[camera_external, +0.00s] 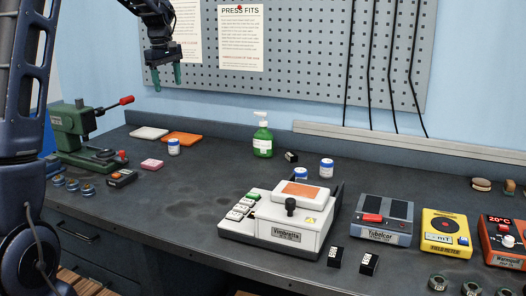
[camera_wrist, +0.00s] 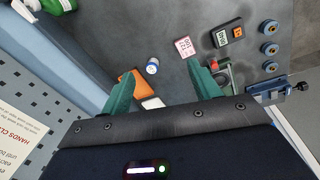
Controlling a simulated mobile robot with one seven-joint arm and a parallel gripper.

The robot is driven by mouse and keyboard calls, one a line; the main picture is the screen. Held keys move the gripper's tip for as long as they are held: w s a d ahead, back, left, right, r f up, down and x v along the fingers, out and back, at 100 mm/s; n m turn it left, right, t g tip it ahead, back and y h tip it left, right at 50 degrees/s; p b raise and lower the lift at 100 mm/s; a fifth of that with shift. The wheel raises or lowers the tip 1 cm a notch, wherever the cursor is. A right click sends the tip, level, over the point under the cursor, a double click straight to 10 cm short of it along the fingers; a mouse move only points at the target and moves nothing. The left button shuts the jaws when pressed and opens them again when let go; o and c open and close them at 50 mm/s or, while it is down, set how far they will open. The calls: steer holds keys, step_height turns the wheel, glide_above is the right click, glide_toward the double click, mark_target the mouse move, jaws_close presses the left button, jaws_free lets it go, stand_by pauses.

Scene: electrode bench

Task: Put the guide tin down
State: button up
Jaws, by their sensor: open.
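My gripper (camera_external: 167,80) is open and empty, high above the back left of the bench in front of the pegboard. In the wrist view its two green fingers (camera_wrist: 163,88) stand wide apart with nothing between them. A small white tin with a blue band (camera_external: 173,146) stands upright on the bench below my gripper; it also shows in the wrist view (camera_wrist: 152,66). Two similar tins stand near the bench middle, one at the back (camera_external: 326,168) and one partly hidden (camera_external: 301,173) behind the white machine. No readable label tells which is the guide tin.
An orange pad (camera_external: 182,139), a white pad (camera_external: 149,133) and a pink block (camera_external: 152,163) lie near the left tin. A green press (camera_external: 82,135) stands left, a green pump bottle (camera_external: 263,138) at the back, a white machine (camera_external: 270,238) in front.

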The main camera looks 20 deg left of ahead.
steer(key=s+d+r+m, duration=0.2)
steer(key=s+d+r, duration=0.1)
steer(key=s, duration=0.4)
steer(key=s+d+r+m+t, duration=0.1)
steer(key=s+d+r+m, duration=0.1)
steer(key=s+d, duration=0.35)
steer(key=s+d+r+m, duration=0.2)
steer(key=s+r+m, duration=0.1)
steer(key=s, duration=0.5)
steer(key=s+d+f+m, duration=0.1)
steer(key=s+d+m, duration=0.1)
steer(key=s, duration=0.5)
steer(key=s+d+f+m+t, duration=0.1)
steer(key=s+d+f+m, duration=0.1)
steer(key=s, duration=0.6)
steer(key=s+d+f+m+t, duration=0.1)
steer(key=s+d+f+m, duration=0.1)
steer(key=s, duration=0.6)
steer(key=shift+f+m, duration=0.15)
steer(key=shift+m, duration=0.55)
